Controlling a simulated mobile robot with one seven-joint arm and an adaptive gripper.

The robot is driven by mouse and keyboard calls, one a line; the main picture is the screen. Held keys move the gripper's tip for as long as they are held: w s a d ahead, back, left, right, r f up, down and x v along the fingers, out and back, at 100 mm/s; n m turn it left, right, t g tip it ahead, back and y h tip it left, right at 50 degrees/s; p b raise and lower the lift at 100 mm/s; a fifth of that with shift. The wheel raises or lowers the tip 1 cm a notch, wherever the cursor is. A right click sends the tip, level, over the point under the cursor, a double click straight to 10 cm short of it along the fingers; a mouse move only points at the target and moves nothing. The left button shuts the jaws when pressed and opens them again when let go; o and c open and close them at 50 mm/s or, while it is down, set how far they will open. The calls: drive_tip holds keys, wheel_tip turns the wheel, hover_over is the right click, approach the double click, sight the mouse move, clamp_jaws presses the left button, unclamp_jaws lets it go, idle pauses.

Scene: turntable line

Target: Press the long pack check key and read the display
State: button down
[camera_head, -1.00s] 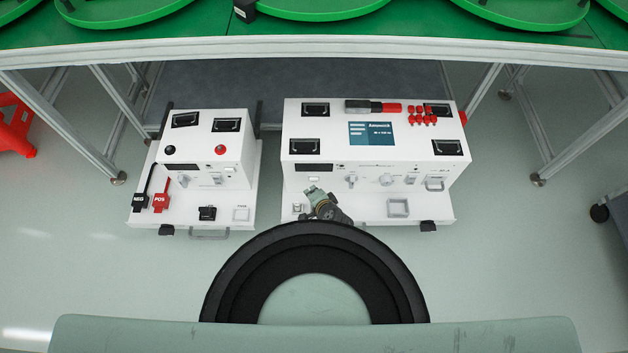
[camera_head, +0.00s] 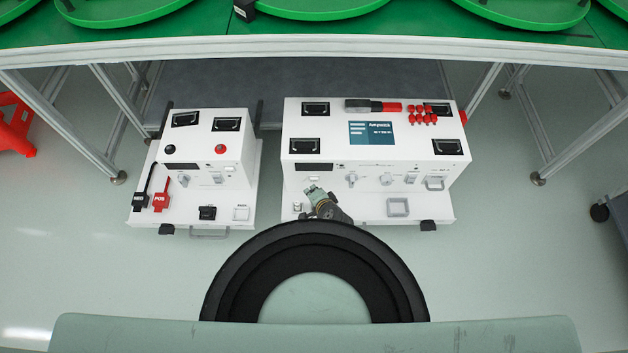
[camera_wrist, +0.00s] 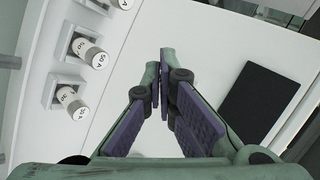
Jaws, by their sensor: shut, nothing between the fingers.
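The larger white test unit (camera_head: 365,152) stands at the right in the head view. Its blue display (camera_head: 371,133) is lit with white text, too small to read surely. My gripper (camera_head: 309,191) is over the front left of this unit's lower ledge. In the wrist view my gripper (camera_wrist: 165,62) is shut and empty, fingertips close to a white surface (camera_wrist: 200,30). A small pale key (camera_head: 297,207) lies left of my gripper on the ledge. A square grey framed key (camera_head: 398,207) is to its right. I cannot tell which is the long pack check key, or whether my fingers touch anything.
A smaller white unit (camera_head: 205,165) with black and red leads stands at the left. In the wrist view several labelled round plugs (camera_wrist: 88,53) line the left, and a dark flat panel (camera_wrist: 262,97) is at the right. A metal-framed green table (camera_head: 420,40) stands behind.

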drive_tip(key=shift+w, duration=0.15)
drive_tip(key=shift+w, duration=0.3)
drive_tip(key=shift+w, duration=0.45)
idle(0.8)
drive_tip(key=shift+s, duration=0.85)
drive_tip(key=shift+s, duration=0.15)
